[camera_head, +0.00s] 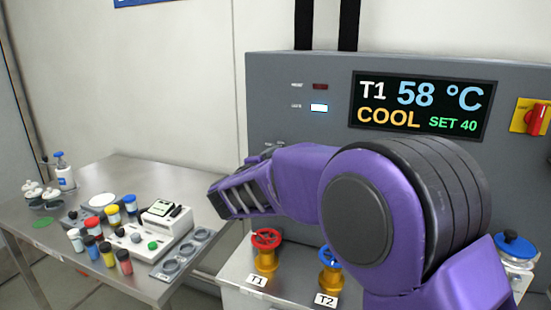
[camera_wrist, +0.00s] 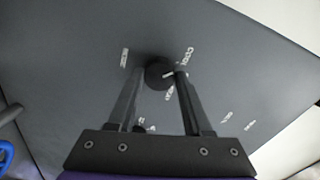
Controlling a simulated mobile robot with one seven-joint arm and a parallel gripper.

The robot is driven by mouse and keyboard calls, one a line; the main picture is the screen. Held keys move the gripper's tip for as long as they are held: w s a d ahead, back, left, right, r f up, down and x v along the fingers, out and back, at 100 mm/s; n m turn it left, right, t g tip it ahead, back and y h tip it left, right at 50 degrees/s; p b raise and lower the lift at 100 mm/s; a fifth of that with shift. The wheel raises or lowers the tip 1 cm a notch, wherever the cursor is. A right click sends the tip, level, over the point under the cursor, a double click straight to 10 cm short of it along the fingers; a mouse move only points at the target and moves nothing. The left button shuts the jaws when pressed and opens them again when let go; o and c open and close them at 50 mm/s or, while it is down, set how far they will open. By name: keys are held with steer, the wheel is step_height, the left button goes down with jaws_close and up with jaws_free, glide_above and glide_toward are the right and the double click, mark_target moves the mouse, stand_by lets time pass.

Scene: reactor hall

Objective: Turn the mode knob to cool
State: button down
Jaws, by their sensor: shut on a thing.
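The mode knob (camera_wrist: 158,70) is a small round black knob on the grey panel in the wrist view. A COOL label (camera_wrist: 186,58) is just right of it, and other white labels stand around it, too small to read surely. My gripper (camera_wrist: 161,76) has one finger on each side of the knob and is shut on it. A pale mark shows at the knob's right side, towards COOL. In the head view my purple arm hides the knob and fingertips. The display (camera_head: 423,106) there reads T1 58 °C, COOL, SET 40.
Red (camera_head: 266,248) and blue (camera_head: 330,268) valve wheels stand below my arm. A red switch on a yellow plate (camera_head: 530,117) is at the far right. A steel table (camera_head: 120,175) with bottles and vials is at left. A white lamp (camera_head: 319,107) is lit on the panel.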

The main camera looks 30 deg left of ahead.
steer(key=shift+n, duration=0.3)
steer(key=shift+c, duration=1.6)
jaws_free()
steer(key=s+d+r+b, duration=0.1)
steer(key=s, duration=1.6)
steer(key=shift+s+d, duration=0.15)
steer(key=shift+d, duration=0.2)
steer(key=shift+r, duration=0.15)
